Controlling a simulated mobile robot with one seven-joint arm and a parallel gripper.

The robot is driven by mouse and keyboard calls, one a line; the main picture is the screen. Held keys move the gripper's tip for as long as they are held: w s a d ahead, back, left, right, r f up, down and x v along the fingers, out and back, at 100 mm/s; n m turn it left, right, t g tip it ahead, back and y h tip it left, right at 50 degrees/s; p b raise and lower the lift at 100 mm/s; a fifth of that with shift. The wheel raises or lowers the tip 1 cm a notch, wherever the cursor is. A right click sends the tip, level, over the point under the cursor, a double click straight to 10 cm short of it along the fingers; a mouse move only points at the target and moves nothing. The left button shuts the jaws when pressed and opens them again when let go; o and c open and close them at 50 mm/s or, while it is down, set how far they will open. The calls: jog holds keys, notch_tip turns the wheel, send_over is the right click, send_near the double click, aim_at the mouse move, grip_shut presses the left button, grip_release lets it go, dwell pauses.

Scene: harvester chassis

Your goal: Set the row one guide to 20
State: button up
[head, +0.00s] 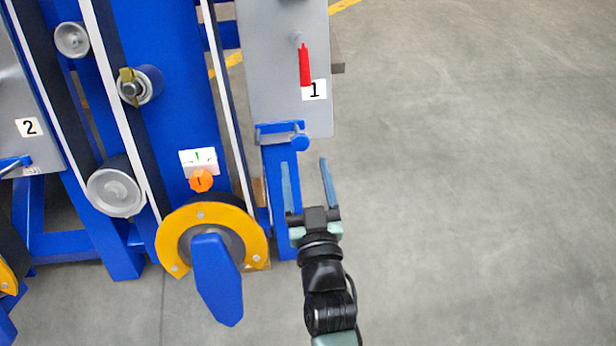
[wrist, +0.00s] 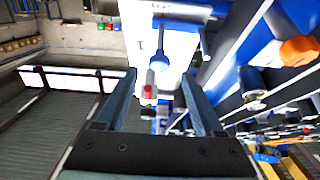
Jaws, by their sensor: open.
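The grey panel (head: 283,90) labelled 1 (head: 314,90) stands at the top centre of the head view, with a red handle (head: 305,64) on it. A blue bracket ending in a round blue knob (head: 299,142) sits at the panel's lower edge. My gripper (head: 304,161) is open and empty, with its fingers pointing up the picture just below that knob. In the wrist view, a blue rod with a rounded end (wrist: 161,82) shows between the open fingers, apart from them. I cannot read a guide setting.
Left of my gripper are a yellow ring (head: 251,222) with a blue lever (head: 216,279), and a small white scale (head: 198,161) above an orange knob (head: 201,181). A panel labelled 2 (head: 28,127) stands at far left. The floor at right is clear.

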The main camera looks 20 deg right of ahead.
jog(key=shift+p+v, duration=0.4)
jog(key=shift+v, duration=1.1)
jog(key=w+a+r+n+t+y+p, duration=0.1)
jog(key=w+a+r+t+p, duration=0.15)
jog(key=r, duration=0.95)
jog(key=w+a+r+t+y+p, duration=0.1)
jog(key=w+a+r+p, duration=0.15)
jog(key=r, duration=0.95)
jog(key=w+a+r+n+t+y+p, duration=0.1)
jog(key=w+a+r+t+p, duration=0.2)
jog(key=r, duration=0.9)
jog(key=s+a+r+t+y+p, duration=0.1)
jog(key=s+a+r+p, duration=0.15)
jog(key=r, duration=0.95)
jog(key=s+a+r+n+t+p, duration=0.1)
jog(key=s+r+p, duration=0.25)
jog(key=r, duration=0.75)
jog(key=s+a+r+t+y+p, duration=0.1)
jog(key=s+a+r+t+p, duration=0.2)
jog(key=r, duration=0.9)
notch_tip(320, 180, up, 36)
jog(key=s+d+g+p, duration=0.1)
jog(key=p, duration=3.4)
jog(key=shift+f+p, duration=0.2)
jog(key=shift+p, duration=0.15)
jog(key=shift+g, duration=0.25)
